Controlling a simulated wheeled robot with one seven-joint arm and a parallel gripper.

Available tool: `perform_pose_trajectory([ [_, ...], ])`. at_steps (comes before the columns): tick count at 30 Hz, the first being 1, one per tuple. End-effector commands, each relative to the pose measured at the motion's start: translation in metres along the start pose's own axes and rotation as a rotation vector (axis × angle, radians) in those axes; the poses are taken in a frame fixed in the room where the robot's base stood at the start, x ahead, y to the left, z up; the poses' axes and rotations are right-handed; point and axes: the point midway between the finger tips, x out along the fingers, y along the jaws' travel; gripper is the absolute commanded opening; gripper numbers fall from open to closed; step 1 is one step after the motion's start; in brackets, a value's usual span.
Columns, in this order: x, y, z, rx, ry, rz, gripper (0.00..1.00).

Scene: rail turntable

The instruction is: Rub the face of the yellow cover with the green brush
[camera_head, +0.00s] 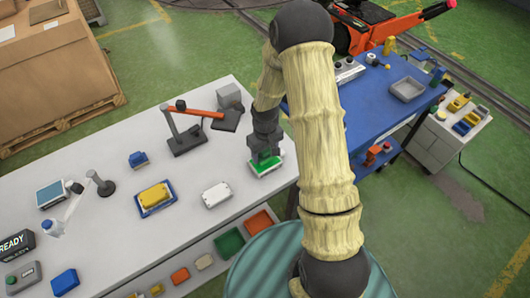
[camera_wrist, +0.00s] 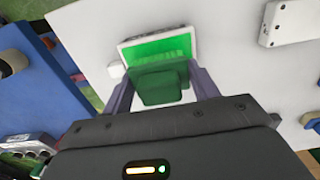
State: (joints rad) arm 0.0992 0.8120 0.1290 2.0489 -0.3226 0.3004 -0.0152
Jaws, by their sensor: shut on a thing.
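The yellow cover (camera_head: 154,196) lies on a blue base on the white table, left of my gripper. My gripper (camera_head: 265,150) points down near the table's right end. Its fingers are shut on the green brush (camera_head: 264,158), which also shows between the fingers in the wrist view (camera_wrist: 160,86). Just beyond the brush is a white-rimmed piece with a green face (camera_wrist: 158,46). I cannot tell whether the brush touches it. The underside of the brush is hidden.
A white box (camera_head: 216,195) lies between the yellow cover and my gripper. A stand with a red-handled hammer (camera_head: 205,114) is behind, and a small blue block (camera_head: 138,159) is behind the cover. A blue table (camera_head: 375,103) stands at right.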

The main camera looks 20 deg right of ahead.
Motion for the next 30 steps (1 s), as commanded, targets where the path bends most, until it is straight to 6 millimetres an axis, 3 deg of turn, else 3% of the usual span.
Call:
perform_pose_trajectory([
  [21,-0.049,0.000,0.000,0.000,0.000,0.000,0.41],
  [30,-0.051,0.000,0.000,0.000,0.001,0.000,0.41],
])
